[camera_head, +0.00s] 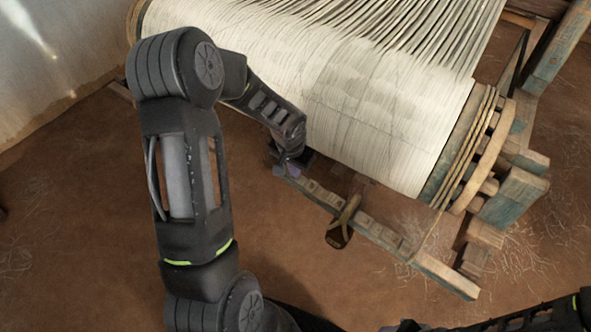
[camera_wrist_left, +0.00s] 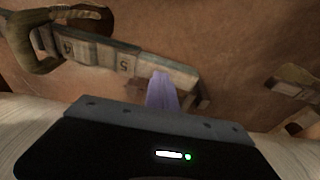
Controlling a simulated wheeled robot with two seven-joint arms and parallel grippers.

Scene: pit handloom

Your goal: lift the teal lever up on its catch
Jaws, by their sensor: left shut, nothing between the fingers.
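I cannot pick out the teal lever or its catch for sure. Weathered teal wood (camera_head: 516,196) shows at the right end of the cloth-wrapped beam. A long pale wooden bar (camera_head: 385,237) with numbered blocks runs below the beam, and it shows in the left wrist view (camera_wrist_left: 105,58) with 4 and 5 on it. My left gripper (camera_head: 289,171) is at the bar's left end. Its purple fingertips (camera_wrist_left: 163,92) are shut and empty, overlapping the bar's end in the wrist view; I cannot tell whether they touch. Of my right arm, only part shows at the bottom right edge.
The threaded beam (camera_head: 385,120) lies close behind my left gripper. A dark weight (camera_head: 339,235) hangs from the bar by a tan strap (camera_head: 346,211). Ropes (camera_head: 466,147) wrap the beam's right end. The brown earth floor (camera_head: 80,200) is clear at left.

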